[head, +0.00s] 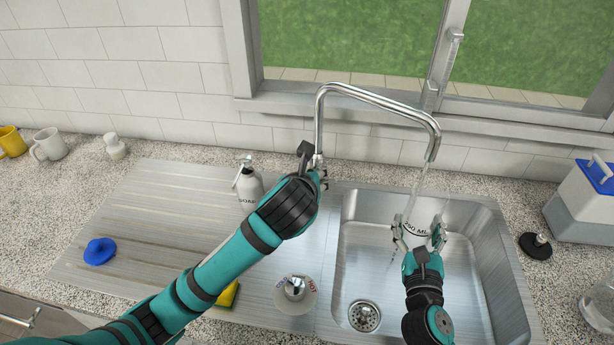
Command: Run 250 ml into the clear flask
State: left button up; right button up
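The clear flask (415,231), marked 250 ML, is in the sink under the tap spout (433,150). A thin stream of water (415,190) runs from the spout down to the flask. The water level inside cannot be made out. My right gripper (419,236) has its fingers on either side of the flask and is shut on it. My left gripper (313,168) is at the foot of the tap (319,120). My arm hides part of it, so its grip is unclear. A round control knob (294,287) with blue and red lettering stands left of the sink.
A soap bottle (249,186) stands behind my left arm. A yellow sponge (229,294) and a blue disc-shaped item (99,251) lie on the drainboard (150,215). A black plug (536,245) and a blue-and-white box (585,205) are right of the sink (350,250).

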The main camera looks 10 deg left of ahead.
jog(key=w, duration=0.7)
jog(key=shift+w+a, duration=0.15)
jog(key=shift+a, duration=0.15)
dwell(3.5)
